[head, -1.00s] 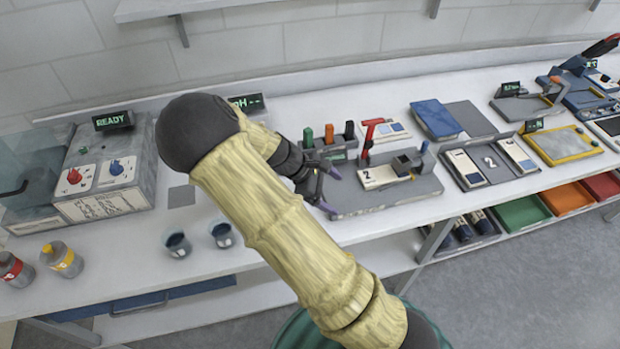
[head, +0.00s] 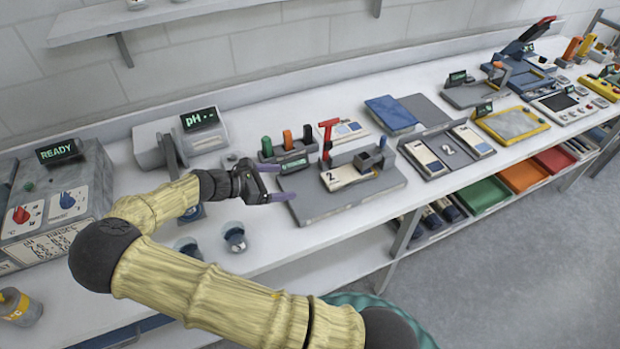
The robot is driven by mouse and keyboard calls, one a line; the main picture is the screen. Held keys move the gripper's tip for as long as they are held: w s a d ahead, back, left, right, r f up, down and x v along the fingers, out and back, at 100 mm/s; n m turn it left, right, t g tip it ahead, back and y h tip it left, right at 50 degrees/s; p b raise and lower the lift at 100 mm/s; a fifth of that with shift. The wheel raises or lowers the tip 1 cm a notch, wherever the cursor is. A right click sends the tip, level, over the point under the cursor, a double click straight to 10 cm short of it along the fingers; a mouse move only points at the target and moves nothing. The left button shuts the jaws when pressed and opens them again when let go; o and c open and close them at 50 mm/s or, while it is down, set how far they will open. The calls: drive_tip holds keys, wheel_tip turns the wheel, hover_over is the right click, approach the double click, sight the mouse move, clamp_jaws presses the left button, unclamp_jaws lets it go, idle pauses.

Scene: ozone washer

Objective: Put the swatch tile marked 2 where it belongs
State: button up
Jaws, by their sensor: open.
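The swatch tile marked 2 (head: 347,178) is pale cream and lies on a grey base plate (head: 318,208) in the middle of the bench. A dark block and a red lever (head: 327,134) stand beside it on or by the plate. A dark tray (head: 463,163) to the right has a bare middle slot marked 2 (head: 449,150), with a pale tile (head: 424,158) on its left and another (head: 473,139) on its right. My gripper (head: 286,183) is open and empty, its purple-tipped fingers pointing right, at the plate's left end, apart from the tile.
A rack of coloured pens (head: 287,155) stands just behind my gripper. The pH meter (head: 200,130) and the READY machine (head: 50,200) are further left. Green and orange bins (head: 494,192) sit below the bench.

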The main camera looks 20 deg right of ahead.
sight(331, 179)
drive_tip(key=p+x, duration=0.3)
drive_tip(key=x, duration=1.3)
drive_tip(key=shift+s+p, duration=0.15)
drive_tip(key=shift+p, duration=0.15)
